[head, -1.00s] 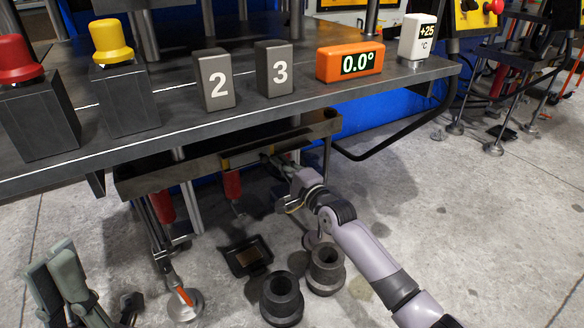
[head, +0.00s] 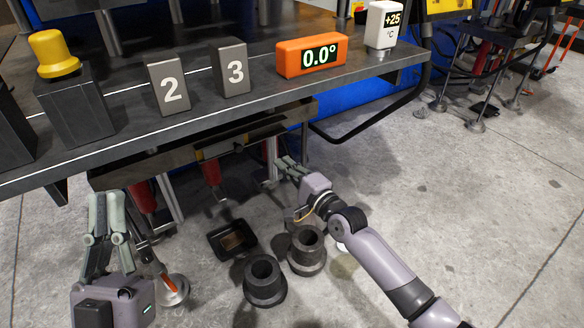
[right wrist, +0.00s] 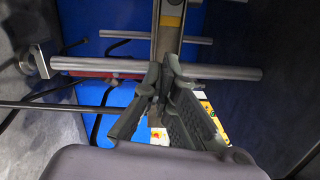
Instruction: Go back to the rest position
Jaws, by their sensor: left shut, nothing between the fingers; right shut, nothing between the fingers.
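My left gripper (head: 107,218) is at the lower left of the head view, fingers pointing up, shut and empty, in front of the press's lower frame. My right gripper (head: 281,164) is below the right end of the press table, near the lower frame, shut and empty. In the right wrist view its fingertips (right wrist: 166,72) meet in front of metal bars and a blue panel. Whether they touch the bars cannot be told.
The press table (head: 130,135) carries a yellow button (head: 54,52), blocks 2 (head: 169,84) and 3 (head: 234,69), and an orange display (head: 311,56). Two dark cylinders (head: 264,282) (head: 307,251) and a black tray (head: 217,243) are below.

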